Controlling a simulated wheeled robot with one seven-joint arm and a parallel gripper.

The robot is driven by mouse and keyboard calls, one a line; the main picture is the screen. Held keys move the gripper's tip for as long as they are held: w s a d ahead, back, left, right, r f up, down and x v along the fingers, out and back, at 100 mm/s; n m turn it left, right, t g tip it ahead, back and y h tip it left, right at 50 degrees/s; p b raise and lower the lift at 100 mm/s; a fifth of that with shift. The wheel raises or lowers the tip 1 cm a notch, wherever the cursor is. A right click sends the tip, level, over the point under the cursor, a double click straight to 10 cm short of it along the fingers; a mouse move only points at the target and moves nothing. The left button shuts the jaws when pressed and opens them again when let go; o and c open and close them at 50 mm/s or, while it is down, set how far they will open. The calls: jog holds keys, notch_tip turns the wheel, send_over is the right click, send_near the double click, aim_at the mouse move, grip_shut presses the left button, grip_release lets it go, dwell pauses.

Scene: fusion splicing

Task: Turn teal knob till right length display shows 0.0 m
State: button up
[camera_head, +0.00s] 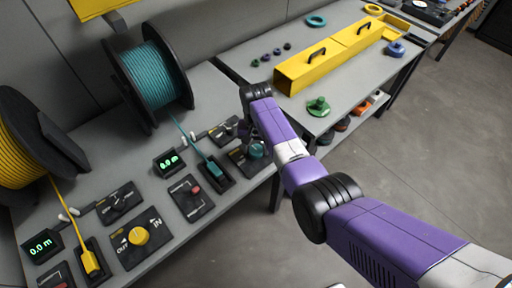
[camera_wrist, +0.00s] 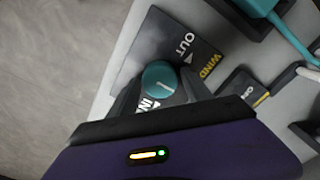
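The teal knob (camera_wrist: 160,76) has a pale pointer line and sits on a dark panel (camera_wrist: 150,45) marked IN, OUT and WIND. In the head view the knob (camera_head: 256,151) shows beside my gripper (camera_head: 248,136). In the wrist view my gripper (camera_wrist: 160,82) has one finger on each side of the knob; I cannot tell whether both touch it. The right length display (camera_head: 169,162) has green digits that look like 0.0 m, but they are small and blurred. A teal spool (camera_head: 152,75) stands behind, its cable running to a teal connector (camera_head: 214,169).
A yellow spool (camera_head: 28,140), yellow knob (camera_head: 138,236) and left display (camera_head: 41,246) reading 0.0 m are at the left. A panel with a red switch (camera_head: 193,192) lies in front of the right display. A yellow box (camera_head: 325,62) stands on the other table.

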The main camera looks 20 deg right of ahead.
aim_at(256, 149)
jog(key=shift+o, duration=0.5)
jog(key=shift+r, duration=3.9)
